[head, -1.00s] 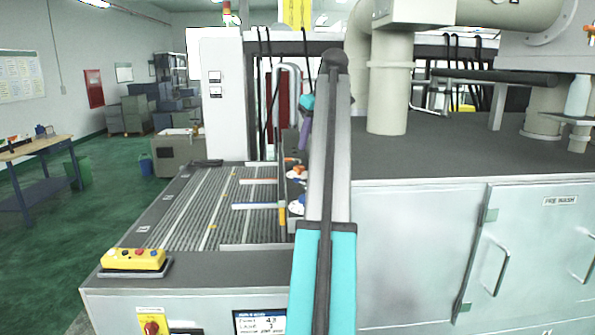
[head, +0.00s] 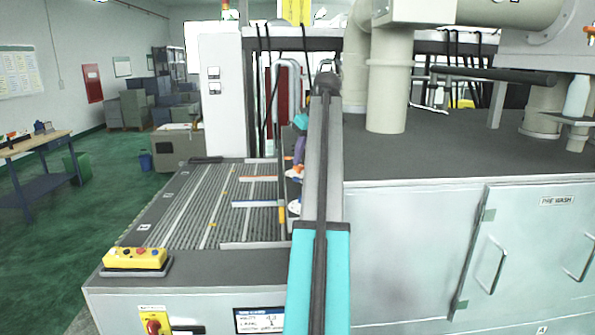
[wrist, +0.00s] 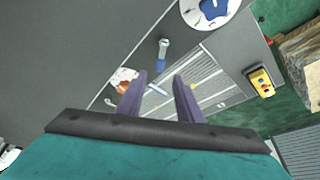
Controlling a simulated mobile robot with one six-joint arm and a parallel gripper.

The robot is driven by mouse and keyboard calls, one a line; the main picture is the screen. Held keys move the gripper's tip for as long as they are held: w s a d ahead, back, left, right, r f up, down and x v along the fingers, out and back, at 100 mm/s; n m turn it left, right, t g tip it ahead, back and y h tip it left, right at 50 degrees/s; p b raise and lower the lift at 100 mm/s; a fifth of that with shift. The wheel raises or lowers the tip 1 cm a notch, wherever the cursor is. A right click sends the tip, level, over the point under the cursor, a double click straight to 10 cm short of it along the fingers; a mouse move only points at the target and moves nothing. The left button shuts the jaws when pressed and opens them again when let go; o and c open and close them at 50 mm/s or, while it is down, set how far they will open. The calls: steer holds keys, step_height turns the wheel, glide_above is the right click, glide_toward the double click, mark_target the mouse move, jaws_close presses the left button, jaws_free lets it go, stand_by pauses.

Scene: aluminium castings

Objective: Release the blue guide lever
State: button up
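A white disc with a blue lever (wrist: 213,9) on it shows at the top of the wrist view, cut by the edge; this looks like the blue guide lever. In the head view a blue and white part (head: 294,208) shows beside the conveyor, partly behind my arm. My gripper (wrist: 160,76) has its two purple fingers apart with nothing held between them. The blue lever lies beyond the fingertips, up and to the right in the wrist view, apart from them. In the head view my gripper (head: 299,150) is low beside the conveyor, partly hidden by my arm.
An orange and white lever (wrist: 124,80) sits near the left finger. A grey fitting with a blue end (wrist: 161,55) lies ahead. The ribbed conveyor (head: 190,210) carries coloured rails. A yellow button box (head: 135,258) stands at its front corner. The washer (head: 420,250) is on the right.

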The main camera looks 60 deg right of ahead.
mark_target(297, 178)
steer(key=shift+p+x, duration=1.4)
steer(key=shift+x, duration=2.45)
jaws_close()
